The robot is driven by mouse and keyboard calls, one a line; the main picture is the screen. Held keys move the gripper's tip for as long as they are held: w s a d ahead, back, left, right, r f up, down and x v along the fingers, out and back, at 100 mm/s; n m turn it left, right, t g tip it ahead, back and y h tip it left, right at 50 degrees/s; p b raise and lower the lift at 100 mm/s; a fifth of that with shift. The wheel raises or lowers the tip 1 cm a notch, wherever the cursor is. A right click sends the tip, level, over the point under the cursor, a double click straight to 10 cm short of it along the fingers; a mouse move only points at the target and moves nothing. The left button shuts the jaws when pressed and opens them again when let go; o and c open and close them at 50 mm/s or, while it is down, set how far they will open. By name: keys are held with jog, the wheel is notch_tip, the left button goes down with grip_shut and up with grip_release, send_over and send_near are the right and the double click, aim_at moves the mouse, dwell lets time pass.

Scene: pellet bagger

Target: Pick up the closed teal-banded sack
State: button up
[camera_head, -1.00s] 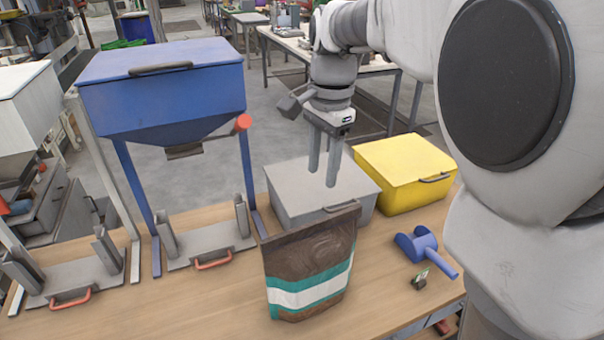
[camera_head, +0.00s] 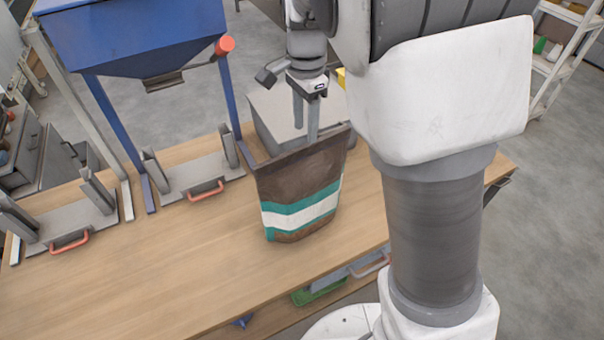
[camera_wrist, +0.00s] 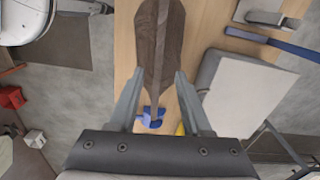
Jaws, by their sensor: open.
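The closed sack (camera_head: 298,185) is brown with a teal and white band and stands upright on the wooden bench. My gripper (camera_head: 306,132) points down at the sack's top edge, towards its right end. The lower end of one finger may be hidden behind the sack. In the wrist view, the sack (camera_wrist: 158,40) is seen from above as a narrow dark brown shape. My open gripper (camera_wrist: 159,74) has one finger on each side of its near end, with gaps between fingers and sack. The jaws hold nothing.
A grey lidded bin (camera_head: 268,125) stands close behind the sack. A blue hopper (camera_head: 140,45) on legs rises at the left, above a bag stand with a red handle (camera_head: 206,191). A blue scoop (camera_wrist: 150,118) lies beyond the sack. The bench front (camera_head: 150,270) is clear.

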aim_at(305, 155)
jog(key=shift+s+f, duration=0.2)
jog(key=shift+f, duration=3.25)
grip_shut()
jog(key=shift+r, duration=0.1)
